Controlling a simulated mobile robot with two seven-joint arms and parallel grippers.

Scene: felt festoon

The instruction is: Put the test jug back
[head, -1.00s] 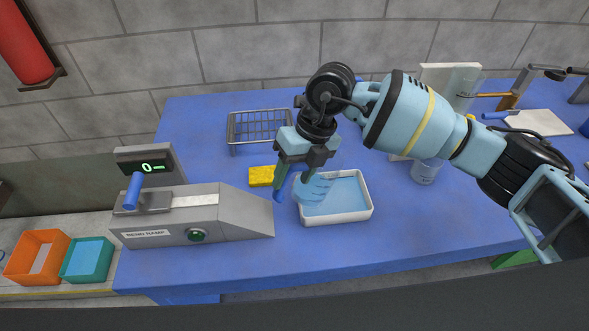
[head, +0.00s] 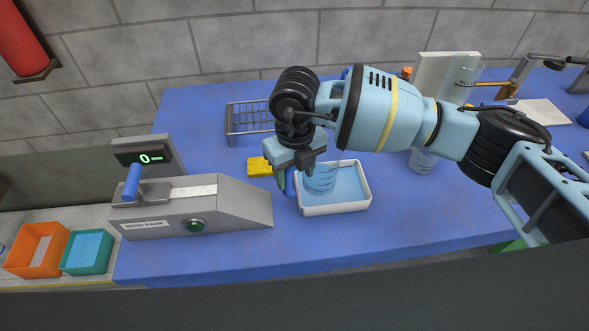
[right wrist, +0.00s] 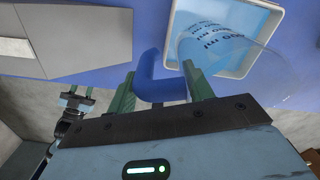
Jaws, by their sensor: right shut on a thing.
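The test jug is clear with printed marks (head: 320,180) and a blue handle (head: 290,183). My right gripper (head: 292,176) is shut on the handle. In the right wrist view the handle (right wrist: 152,80) lies between the green fingers, and the clear body (right wrist: 215,50) extends to the right. The jug is at the left part of a white tray (head: 335,210) of blue liquid. I cannot tell whether it touches the tray. My left gripper shows small at the left of the right wrist view (right wrist: 80,93), its fingers apart and empty.
A grey ramp unit (head: 235,205) with a display reading 0 stands left of the tray. A yellow sponge (head: 259,167) and a wire rack (head: 248,120) lie behind. Orange (head: 38,250) and teal (head: 88,252) bins stand far left. The blue table front (head: 400,225) is clear.

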